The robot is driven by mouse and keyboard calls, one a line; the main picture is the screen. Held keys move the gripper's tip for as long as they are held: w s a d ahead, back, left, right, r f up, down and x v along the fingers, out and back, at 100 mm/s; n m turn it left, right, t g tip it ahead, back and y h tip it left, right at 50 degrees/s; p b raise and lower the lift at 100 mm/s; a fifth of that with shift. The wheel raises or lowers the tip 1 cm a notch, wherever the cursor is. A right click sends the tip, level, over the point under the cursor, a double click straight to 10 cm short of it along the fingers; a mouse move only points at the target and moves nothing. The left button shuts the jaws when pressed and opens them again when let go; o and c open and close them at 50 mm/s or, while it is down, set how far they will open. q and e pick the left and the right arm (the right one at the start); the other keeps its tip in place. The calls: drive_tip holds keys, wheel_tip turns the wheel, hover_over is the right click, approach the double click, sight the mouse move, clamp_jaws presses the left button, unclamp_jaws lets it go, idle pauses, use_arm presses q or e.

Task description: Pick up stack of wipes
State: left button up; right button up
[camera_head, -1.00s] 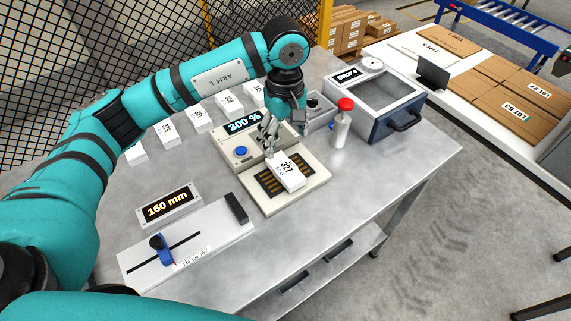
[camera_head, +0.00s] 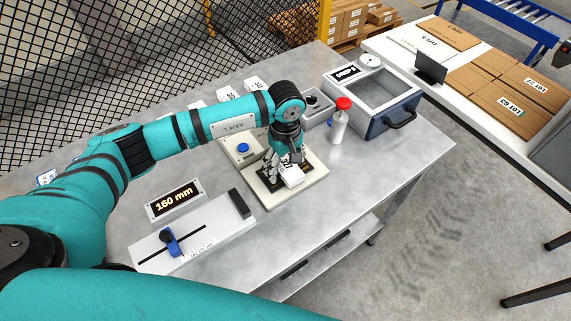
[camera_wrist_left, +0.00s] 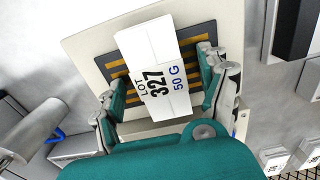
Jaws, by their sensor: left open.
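The white stack labelled LOT 327, 50 G (camera_head: 293,176) lies on the dark slotted pad of the cream device (camera_head: 314,186). In the left wrist view the stack (camera_wrist_left: 155,72) lies between the fingers with its label facing up. My left gripper (camera_head: 284,164) is open and pointing down over the stack. In the wrist view its fingers (camera_wrist_left: 164,80) stand on both sides of it, with a gap visible on each side. In the head view the gripper hides the back of the stack. My right gripper is not in view.
A red-capped bottle (camera_head: 340,125) and a glass-lidded box (camera_head: 378,98) stand to the right. A 160 mm display (camera_head: 174,199) and a slide gauge (camera_head: 205,236) lie to the left. More white stacks (camera_head: 253,84) stand behind my arm. The front right of the table is clear.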

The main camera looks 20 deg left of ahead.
use_arm(q)
drive_tip(key=c, duration=1.4)
